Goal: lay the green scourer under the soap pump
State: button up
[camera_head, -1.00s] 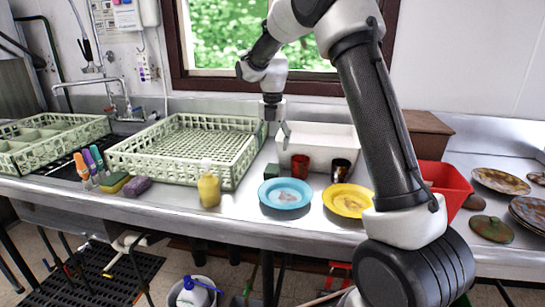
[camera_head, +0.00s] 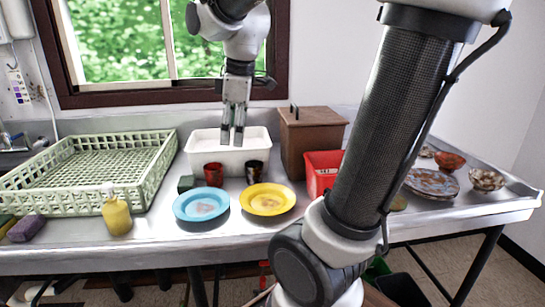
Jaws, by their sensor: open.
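A small dark green block (camera_head: 186,184), which looks like the green scourer, lies on the steel counter at the front left corner of the white tub (camera_head: 228,158). A yellow bottle with a pale top (camera_head: 117,213), which looks like the soap pump, stands upright at the counter's front left. The bottle and the block are apart. My gripper (camera_head: 232,142) points down in front of or over the white tub, above and to the right of the block. It is open, with nothing seen between its fingers.
A blue plate (camera_head: 201,204) and a yellow plate (camera_head: 267,199) lie in front of a red cup (camera_head: 213,174) and a dark cup (camera_head: 255,171). A green rack (camera_head: 148,182), purple sponge (camera_head: 26,228), brown box (camera_head: 312,140) and red bin (camera_head: 321,165) stand around.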

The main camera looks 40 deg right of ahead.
jog(key=shift+o, duration=0.3)
jog(key=s+d+f+m+t, duration=0.1)
jog(key=s+f+m, duration=0.2)
jog(key=s+m, duration=0.6)
jog(key=s, duration=0.3)
jog(key=shift+s+d+m, duration=0.15)
jog(key=shift+s+m, duration=0.05)
jog(key=shift+m, duration=0.2)
jog(key=shift+s+d+f+m, duration=0.1)
jog(key=shift+s+f+m, duration=0.2)
jog(key=shift+m, duration=0.1)
